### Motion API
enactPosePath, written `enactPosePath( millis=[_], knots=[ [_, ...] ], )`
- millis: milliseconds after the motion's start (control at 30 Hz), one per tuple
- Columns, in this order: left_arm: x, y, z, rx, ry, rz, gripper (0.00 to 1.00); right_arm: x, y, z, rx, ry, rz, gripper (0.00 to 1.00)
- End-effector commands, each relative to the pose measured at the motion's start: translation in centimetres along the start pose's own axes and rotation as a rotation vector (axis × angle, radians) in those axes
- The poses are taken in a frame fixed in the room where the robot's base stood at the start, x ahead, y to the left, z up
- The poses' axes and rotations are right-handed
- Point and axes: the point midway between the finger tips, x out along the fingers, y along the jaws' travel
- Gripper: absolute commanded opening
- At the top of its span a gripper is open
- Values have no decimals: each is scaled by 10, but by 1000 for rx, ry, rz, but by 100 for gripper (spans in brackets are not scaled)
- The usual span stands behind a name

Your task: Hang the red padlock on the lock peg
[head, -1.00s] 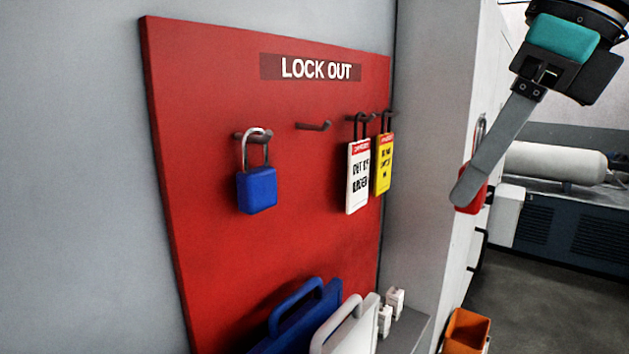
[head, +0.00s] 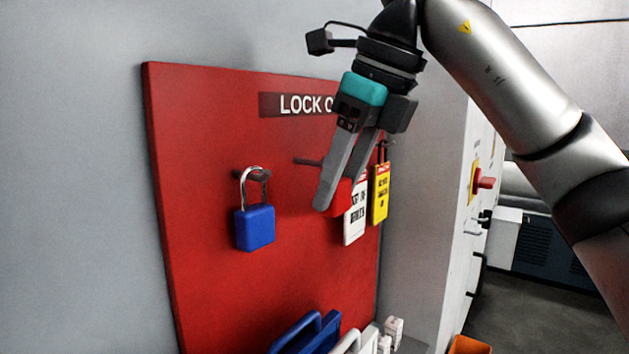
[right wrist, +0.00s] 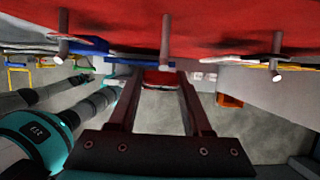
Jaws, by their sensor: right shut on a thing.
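My right gripper (head: 340,205) is in front of the red lockout board (head: 210,290), fingers pointing down. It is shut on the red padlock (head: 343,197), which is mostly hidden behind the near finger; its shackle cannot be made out. A bare peg (head: 308,162) sticks out of the board just left of the fingers, apart from the padlock as far as I can tell. In the right wrist view, a red piece of the padlock (right wrist: 162,77) shows between the fingertips, below the middle peg (right wrist: 165,38). My left gripper is not in view.
A blue padlock (head: 255,227) hangs on the peg to the left. A white tag (head: 355,225) and a yellow tag (head: 380,195) hang close by on the right, the white one partly behind my gripper. A grey cabinet side (head: 425,220) stands right of the board.

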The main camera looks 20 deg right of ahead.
Motion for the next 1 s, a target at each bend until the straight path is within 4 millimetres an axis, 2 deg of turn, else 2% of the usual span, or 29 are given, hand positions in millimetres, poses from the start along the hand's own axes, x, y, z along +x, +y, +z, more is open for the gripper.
enactPosePath(
  millis=[167, 333, 500, 867, 900, 1000],
  knots=[
    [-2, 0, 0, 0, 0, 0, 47, 4, 0, 9, 0, 1, 1, 0],
    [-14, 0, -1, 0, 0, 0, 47, 13, 0, 36, 0, 3, 2, 0],
    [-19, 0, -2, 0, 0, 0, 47, 24, 0, 30, -1, 0, 0, 0],
    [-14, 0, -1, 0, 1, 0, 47, 29, 0, 27, 1, 0, 0, 0],
    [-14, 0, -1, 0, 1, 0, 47, 30, 0, 27, 1, 1, 0, 50],
    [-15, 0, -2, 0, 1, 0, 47, 29, 0, 27, 1, 1, 0, 62]
  ],
)
